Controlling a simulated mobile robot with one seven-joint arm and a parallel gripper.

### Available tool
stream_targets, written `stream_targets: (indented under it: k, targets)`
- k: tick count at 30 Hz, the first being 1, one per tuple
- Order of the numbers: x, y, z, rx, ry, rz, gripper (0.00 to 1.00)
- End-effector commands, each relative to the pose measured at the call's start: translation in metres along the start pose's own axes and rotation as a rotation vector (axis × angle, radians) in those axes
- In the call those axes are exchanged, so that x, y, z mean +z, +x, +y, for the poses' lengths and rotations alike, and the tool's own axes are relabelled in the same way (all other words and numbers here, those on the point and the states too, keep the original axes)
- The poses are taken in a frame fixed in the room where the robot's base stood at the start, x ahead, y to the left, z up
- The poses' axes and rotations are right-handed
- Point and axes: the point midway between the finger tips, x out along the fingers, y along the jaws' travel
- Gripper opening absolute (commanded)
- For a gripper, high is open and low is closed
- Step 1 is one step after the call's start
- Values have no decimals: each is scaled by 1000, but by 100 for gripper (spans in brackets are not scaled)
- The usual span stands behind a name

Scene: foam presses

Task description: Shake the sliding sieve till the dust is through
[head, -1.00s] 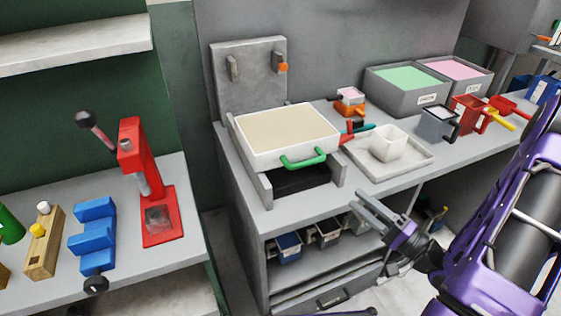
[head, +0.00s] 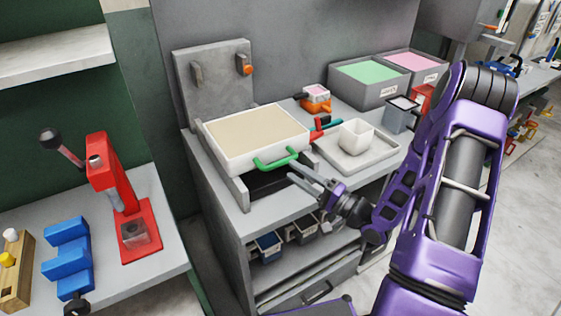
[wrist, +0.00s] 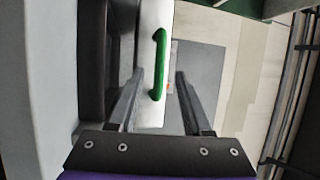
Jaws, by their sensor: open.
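The sliding sieve (head: 254,148) is a white-walled tray holding a flat beige layer. It sits on grey rails on the bench, with a green handle (head: 275,161) on its front side. Whether dust has passed through cannot be told. My gripper (head: 292,171) is open and empty, with its fingers just in front of and close to the green handle. In the wrist view the green handle (wrist: 158,65) stands upright ahead, between the lines of my two fingers (wrist: 158,100) and nearer the left one. Finger contact with the handle is not visible.
A white cup (head: 355,136) stands on a pale tray (head: 330,155) right of the sieve. Grey bins with green (head: 370,72) and pink (head: 410,60) contents stand behind. A red press (head: 112,190) and a blue block (head: 68,255) are on the left bench.

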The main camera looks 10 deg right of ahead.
Motion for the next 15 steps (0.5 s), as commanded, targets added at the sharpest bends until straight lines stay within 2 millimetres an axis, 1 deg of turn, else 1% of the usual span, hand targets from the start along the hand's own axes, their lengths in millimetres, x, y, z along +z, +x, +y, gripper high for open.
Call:
stream_targets:
  k: [1,6,10,15]
  targets:
    - [1,12,-1,-2,-1,-5,50]
    - [1,38,-1,-1,-2,-3,50]
    - [0,50,0,-1,-2,-1,50]
    - [0,56,0,0,-1,0,50]
